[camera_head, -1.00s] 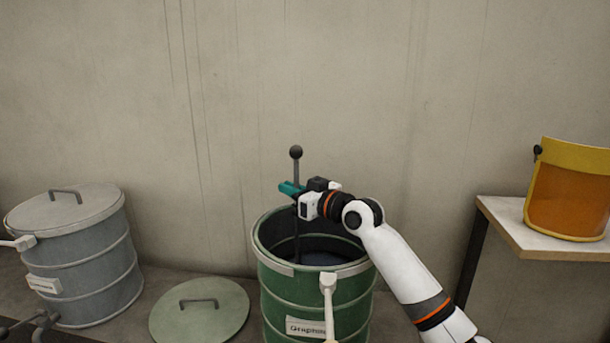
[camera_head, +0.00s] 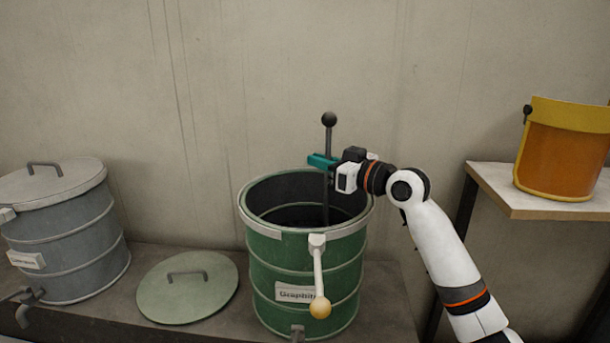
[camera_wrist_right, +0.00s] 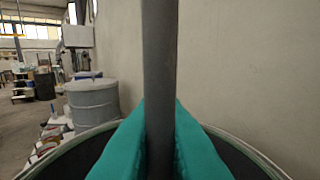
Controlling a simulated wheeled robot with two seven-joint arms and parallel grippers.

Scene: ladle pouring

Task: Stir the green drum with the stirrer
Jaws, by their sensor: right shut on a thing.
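The green drum (camera_head: 305,262) stands open in the middle of the head view, with a label on its front. Its inside is dark. The stirrer (camera_head: 329,138) is a dark upright rod with a ball on top, and its lower part goes down into the drum. My right gripper (camera_head: 322,161) is shut on the stirrer's rod above the drum's right back part. In the right wrist view the teal fingers (camera_wrist_right: 160,140) press the rod (camera_wrist_right: 160,60) from both sides, above the drum's rim (camera_wrist_right: 60,145). My left gripper is out of view.
A pale green lid (camera_head: 187,296) lies left of the drum. A grey lidded drum (camera_head: 68,245) stands at the far left. A shelf (camera_head: 490,190) with an orange face shield (camera_head: 560,160) is at the right.

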